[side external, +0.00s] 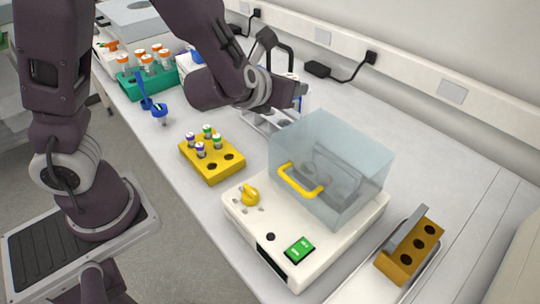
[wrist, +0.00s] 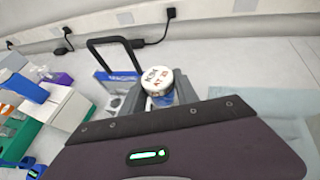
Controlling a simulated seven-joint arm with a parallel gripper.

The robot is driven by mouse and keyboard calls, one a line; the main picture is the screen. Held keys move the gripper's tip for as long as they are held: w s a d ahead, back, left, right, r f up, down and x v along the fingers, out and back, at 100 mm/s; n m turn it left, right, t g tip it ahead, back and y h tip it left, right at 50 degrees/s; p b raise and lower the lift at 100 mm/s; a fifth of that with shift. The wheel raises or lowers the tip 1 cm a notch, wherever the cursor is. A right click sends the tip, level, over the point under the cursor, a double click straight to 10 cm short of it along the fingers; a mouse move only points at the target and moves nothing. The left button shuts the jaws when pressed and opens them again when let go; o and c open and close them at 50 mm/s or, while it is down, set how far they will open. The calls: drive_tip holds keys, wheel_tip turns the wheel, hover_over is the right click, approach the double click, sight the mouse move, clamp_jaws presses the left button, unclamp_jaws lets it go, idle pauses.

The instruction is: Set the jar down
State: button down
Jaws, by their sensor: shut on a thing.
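The jar (wrist: 157,80) shows in the wrist view as a round white lid with dark and red lettering, with a little blue below it. My gripper (side external: 292,92) is shut on it, with grey fingers on either side in the wrist view. Most of the jar's body is hidden behind my gripper. In the side external view my arm hides nearly all of the jar, and my gripper is over the back of the bench, behind the clear-lidded machine (side external: 330,170). I cannot tell whether the jar's base touches anything.
A yellow tube rack (side external: 212,172), a teal tube rack (side external: 135,90) and an orange block (side external: 392,268) are on the bench. The bench behind the machine, toward the wall, is clear.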

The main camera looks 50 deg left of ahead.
drive_tip(key=s+a+r+n+g+y, duration=0.35)
drive_tip(key=a+n+g, duration=0.2)
drive_tip(key=a, duration=0.55)
drive_tip(key=s+a+r+n+g+y, duration=0.25)
drive_tip(key=a+r+n+g, duration=0.35)
drive_tip(key=a, duration=0.5)
drive_tip(key=s+a+r+n+g+y, duration=0.25)
drive_tip(key=s+a+n+g, duration=0.35)
drive_tip(key=a, duration=0.5)
drive_tip(key=w+d+f+m+t, duration=0.1)
drive_tip(key=w+d+f+t, duration=0.15)
drive_tip(key=w+d, duration=0.65)
drive_tip(key=w+d+f+m+t, duration=0.1)
drive_tip(key=w+d+f+t, duration=0.3)
drive_tip(key=w, duration=0.9)
drive_tip(key=shift+w+d+f+m+y, duration=0.1)
drive_tip(key=shift+w+d+f+m, duration=0.6)
drive_tip(key=shift+d+f, duration=2.3)
drive_tip(key=shift+w+d+f+m+y, duration=0.1)
drive_tip(key=shift+w+d+f, duration=1.4)
drive_tip(key=shift+f, duration=2.75)
drive_tip(key=shift+w+d+f+m+y, duration=0.1)
drive_tip(key=shift+w+d+f+m, duration=0.45)
drive_tip(key=shift+d+f, duration=2.55)
